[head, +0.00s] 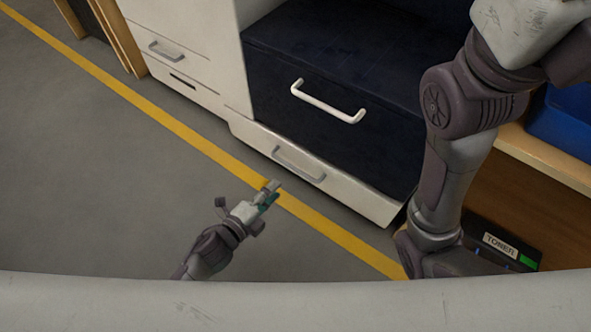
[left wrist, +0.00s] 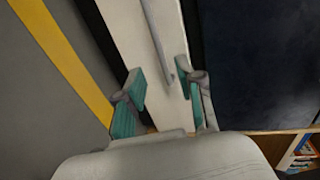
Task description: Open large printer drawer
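The large printer has a dark navy front (head: 335,130) with a white bar handle (head: 328,103). Below it is a low white drawer (head: 345,190) with a grey bar handle (head: 299,165); it looks shut. My left gripper (head: 272,188) is just in front of and below that grey handle, apart from it. In the left wrist view its teal-padded fingers (left wrist: 160,88) are spread, with the white drawer front (left wrist: 172,105) and the end of the grey handle (left wrist: 157,38) ahead between them. My right arm crosses the right side of the head view; its gripper is not visible.
A white cabinet with a small drawer handle (head: 166,50) stands to the left. A yellow floor line (head: 180,130) runs along the front, with open grey floor (head: 90,170) beyond it. A wooden shelf (head: 550,160) with a blue bin (head: 563,120) is at right.

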